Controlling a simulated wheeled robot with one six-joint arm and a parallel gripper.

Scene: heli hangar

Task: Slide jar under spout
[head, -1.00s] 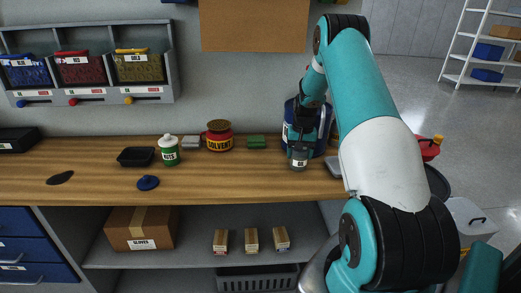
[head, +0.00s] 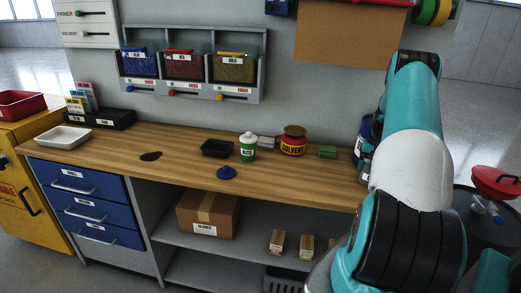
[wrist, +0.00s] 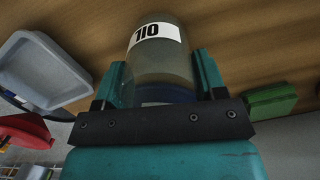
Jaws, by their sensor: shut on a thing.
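My gripper (wrist: 160,78) is shut on a clear jar (wrist: 158,62) with a white OIL label; its fingers press on both sides in the wrist view. In the head view the jar is mostly hidden behind my arm at the bench's right end. A grey wall dispenser (head: 210,44) hangs above the bench at left, with a blue bin (head: 140,66), a red bin (head: 184,68) and a gold bin (head: 233,70). Coloured knobs show below them. Any spout openings are too small to make out. The jar is well right of the dispenser.
A blue lid (head: 227,173) and a dark patch (head: 150,156) lie in front. A white tray (head: 63,138) is far left.

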